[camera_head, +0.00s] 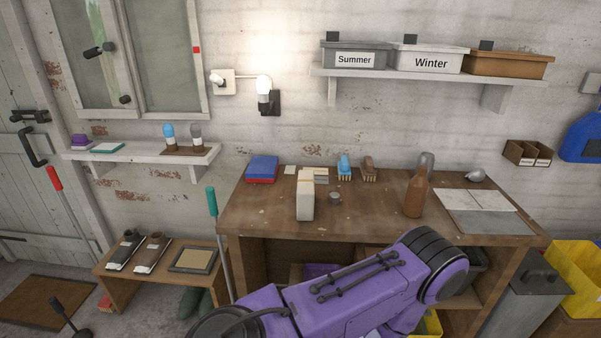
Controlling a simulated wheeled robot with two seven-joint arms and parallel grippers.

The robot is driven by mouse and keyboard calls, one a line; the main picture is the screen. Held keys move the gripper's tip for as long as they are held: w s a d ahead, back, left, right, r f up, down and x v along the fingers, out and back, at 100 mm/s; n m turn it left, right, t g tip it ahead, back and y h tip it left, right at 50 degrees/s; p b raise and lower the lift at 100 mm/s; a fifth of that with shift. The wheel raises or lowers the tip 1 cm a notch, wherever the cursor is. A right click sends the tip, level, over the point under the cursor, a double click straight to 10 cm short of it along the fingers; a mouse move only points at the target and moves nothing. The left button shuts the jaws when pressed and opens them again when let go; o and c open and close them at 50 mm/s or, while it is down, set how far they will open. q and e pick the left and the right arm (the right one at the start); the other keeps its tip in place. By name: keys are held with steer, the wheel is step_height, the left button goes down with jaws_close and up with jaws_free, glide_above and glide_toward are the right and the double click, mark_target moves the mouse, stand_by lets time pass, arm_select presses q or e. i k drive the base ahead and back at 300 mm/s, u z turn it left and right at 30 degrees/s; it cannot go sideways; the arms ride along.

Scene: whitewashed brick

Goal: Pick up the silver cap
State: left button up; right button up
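A small round grey metallic piece (335,197), which looks like the silver cap, sits on the wooden workbench (270,215), just right of a white bottle-like container (306,203). A shiny silver rounded object (476,175) lies at the back right of the bench; I cannot tell exactly what it is. One of my purple arms crosses the lower middle of the view in front of the bench. Neither gripper shows, so I cannot see what they hold.
A brown bottle (415,194) stands right of centre, with a grey cylinder (427,161) behind it. Brushes (345,167), a blue-red box (262,169) and papers (470,199) lie on the bench. A shelf with bins (430,60) hangs above. The bench's front left is clear.

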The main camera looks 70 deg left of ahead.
mark_target(334, 197)
steer(key=z, duration=0.05)
steer(key=k, duration=0.1)
steer(key=u, duration=1.35)
